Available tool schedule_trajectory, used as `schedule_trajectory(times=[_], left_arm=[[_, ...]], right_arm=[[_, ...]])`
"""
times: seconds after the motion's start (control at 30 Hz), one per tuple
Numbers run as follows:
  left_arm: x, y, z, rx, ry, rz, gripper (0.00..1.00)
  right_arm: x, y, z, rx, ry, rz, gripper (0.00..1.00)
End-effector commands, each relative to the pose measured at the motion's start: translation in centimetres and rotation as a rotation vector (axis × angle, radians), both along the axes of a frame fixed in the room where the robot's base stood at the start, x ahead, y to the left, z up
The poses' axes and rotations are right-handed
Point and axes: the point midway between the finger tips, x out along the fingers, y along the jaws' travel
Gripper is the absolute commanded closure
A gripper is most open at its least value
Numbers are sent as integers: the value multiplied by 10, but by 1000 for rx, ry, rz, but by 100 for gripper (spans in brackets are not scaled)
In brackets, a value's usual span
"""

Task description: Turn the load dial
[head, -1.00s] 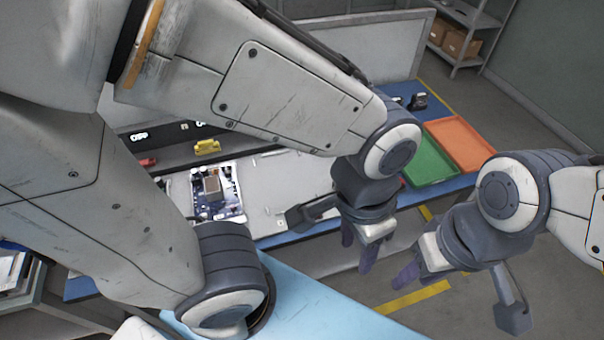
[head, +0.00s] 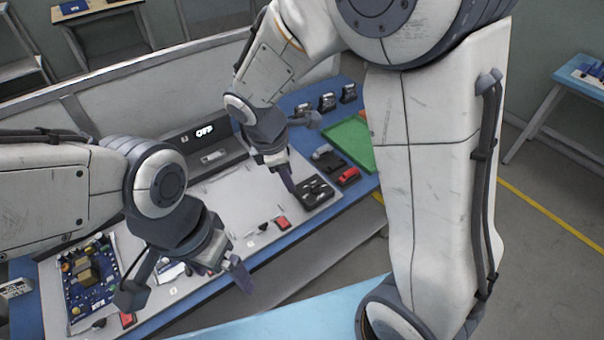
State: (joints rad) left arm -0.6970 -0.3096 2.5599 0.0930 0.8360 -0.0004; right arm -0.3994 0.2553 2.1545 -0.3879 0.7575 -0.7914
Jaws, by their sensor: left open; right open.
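My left gripper (head: 222,274) is open, low over the front edge of the bench at the left, with its purple fingers pointing down. My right gripper (head: 288,180) is open, with its fingers close beside a small black box (head: 317,194) on the grey mat. The box has several dark round parts on top. I cannot tell whether the fingers touch it. A dark instrument (head: 214,157) with a lit display reading OFF stands at the back. I cannot tell which part is the load dial.
A blue circuit board (head: 84,272) lies on the left of the grey mat (head: 222,199). Small red parts (head: 282,223) lie near the front. A red and black item (head: 347,177) and a green tray (head: 351,143) are right of the box. A low back wall (head: 95,97) borders the bench.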

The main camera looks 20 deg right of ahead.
Motion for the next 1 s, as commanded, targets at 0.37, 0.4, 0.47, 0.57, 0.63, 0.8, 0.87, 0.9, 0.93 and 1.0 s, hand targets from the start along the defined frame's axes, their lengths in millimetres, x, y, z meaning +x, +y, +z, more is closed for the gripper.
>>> schedule_trajectory(times=[0.37,0.4,0.47,0.57,0.63,0.8,0.87,0.9,0.93,1.0], left_arm=[[0,0,-15,0,0,0,8],[0,0,-15,0,0,0,8],[0,0,-15,0,0,0,8],[0,0,-16,0,0,0,8],[0,0,-16,0,0,0,8],[0,0,-18,0,0,0,8],[0,0,-19,0,0,0,8],[0,0,-19,0,0,0,8],[0,0,-19,0,0,0,8],[0,0,-19,0,0,0,8]], right_arm=[[80,-56,-70,-183,113,411,57],[81,-58,-74,-186,114,416,57],[82,-60,-81,-185,115,416,57],[83,-67,-98,-183,117,414,57],[85,-71,-111,-183,117,414,57],[88,-81,-139,-182,116,414,57],[90,-84,-146,-182,114,413,57],[91,-86,-150,-183,114,414,57],[91,-87,-153,-183,113,414,57],[92,-89,-157,-182,112,414,57]])
